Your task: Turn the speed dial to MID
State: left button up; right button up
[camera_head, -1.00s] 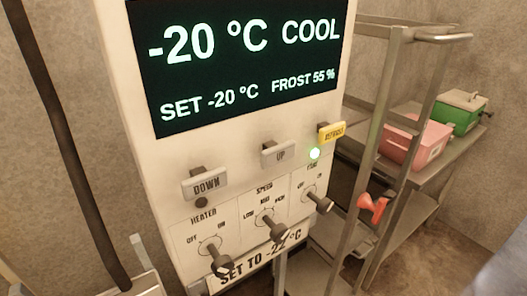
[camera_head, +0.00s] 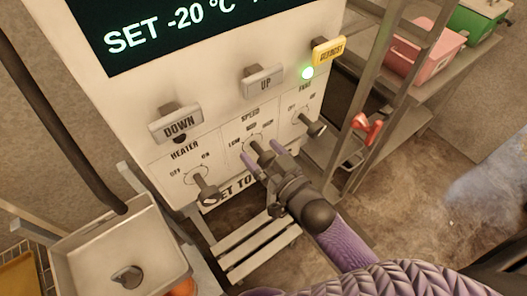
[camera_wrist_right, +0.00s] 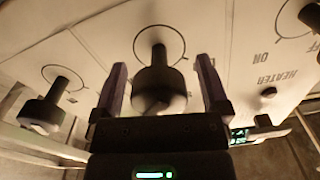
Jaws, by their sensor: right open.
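The speed dial (camera_head: 262,149) is a dark knob on a short stem, the middle of three under the word SPEED on the white panel (camera_head: 215,135). LOW shows at its left; its pointing direction cannot be told. My right gripper (camera_head: 263,158) is open, with its purple fingers on either side of the dial and a gap to each. In the right wrist view the speed dial (camera_wrist_right: 160,85) stands between the two fingers (camera_wrist_right: 163,82). My left gripper is not in view.
The heater dial (camera_head: 206,190) is left of the speed dial and the fan dial (camera_head: 314,127) is right. Above are DOWN (camera_head: 177,124), UP (camera_head: 263,81) and yellow defrost (camera_head: 329,51) buttons. A metal tray (camera_head: 75,262) is at left; a rack with a red handle (camera_head: 367,128) is at right.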

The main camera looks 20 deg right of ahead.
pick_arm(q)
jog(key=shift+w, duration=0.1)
pick_arm(e)
jog(key=shift+c, duration=0.2)
jog(key=c, duration=1.2)
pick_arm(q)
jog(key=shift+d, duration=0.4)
pick_arm(e)
jog(key=shift+c, duration=0.2)
